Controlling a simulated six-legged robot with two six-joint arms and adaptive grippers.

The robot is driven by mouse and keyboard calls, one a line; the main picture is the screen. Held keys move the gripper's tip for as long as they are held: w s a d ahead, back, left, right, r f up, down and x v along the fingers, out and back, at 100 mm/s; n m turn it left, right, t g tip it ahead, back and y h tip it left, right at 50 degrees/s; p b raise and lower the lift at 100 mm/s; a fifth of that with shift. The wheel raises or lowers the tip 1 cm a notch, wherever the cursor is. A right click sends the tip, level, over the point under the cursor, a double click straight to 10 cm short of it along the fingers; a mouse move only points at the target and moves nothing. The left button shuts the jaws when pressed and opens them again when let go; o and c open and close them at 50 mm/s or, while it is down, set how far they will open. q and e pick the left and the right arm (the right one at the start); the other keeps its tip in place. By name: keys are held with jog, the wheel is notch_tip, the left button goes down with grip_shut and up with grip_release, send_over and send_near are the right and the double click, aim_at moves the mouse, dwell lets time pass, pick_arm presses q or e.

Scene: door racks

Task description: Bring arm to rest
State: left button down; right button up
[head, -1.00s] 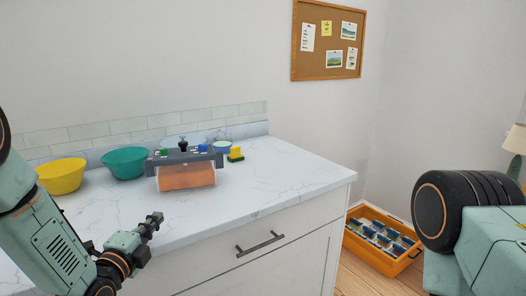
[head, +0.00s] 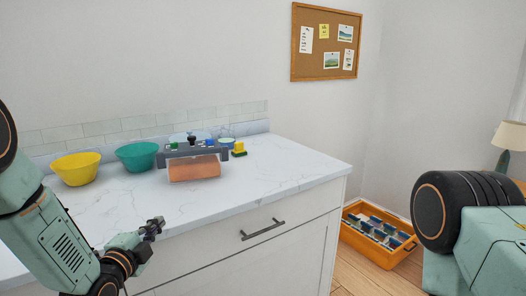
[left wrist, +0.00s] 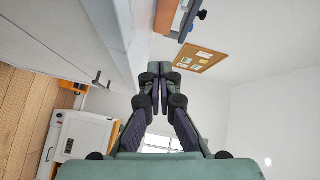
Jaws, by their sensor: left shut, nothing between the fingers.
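My left gripper (head: 153,228) is in the lower left of the head view, in front of the counter's front edge. It is shut and empty. In the left wrist view its fingers (left wrist: 161,70) are together with nothing between them. My right arm shows as dark rounded links at the right of the head view; its gripper is outside the frame.
The white marble counter (head: 270,180) holds a yellow bowl (head: 76,168), a teal bowl (head: 137,156), a grey rack with an orange-brown panel (head: 194,168) and a yellow-green sponge (head: 239,149). An orange crate (head: 376,255) stands on the floor. The counter's right half is clear.

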pick_arm(q)
notch_tip(320, 180, down, 3)
jog(key=n, duration=0.1)
jog(key=n+g, duration=0.1)
jog(key=shift+s+a+n, duration=0.15)
jog(key=shift+n, duration=0.15)
jog(key=s+d+f+n+g+y, duration=0.1)
jog(key=s+d+f+n+g, duration=0.1)
jog(key=s+f+n+g, duration=1)
jog(key=s+f+g, duration=0.1)
jog(key=s+f, duration=0.3)
jog(key=s, duration=0.6)
jog(key=s+d+f+n+g+y, duration=0.1)
jog(key=s+f, duration=0.3)
jog(key=s, duration=0.6)
jog(key=s+f+n+g, duration=0.1)
jog(key=s+f, duration=0.3)
jog(key=s, duration=0.6)
jog(key=shift+s+d+f+g+b, duration=0.15)
jog(key=shift+s+d+g+b, duration=0.15)
jog(key=shift+s+g, duration=0.15)
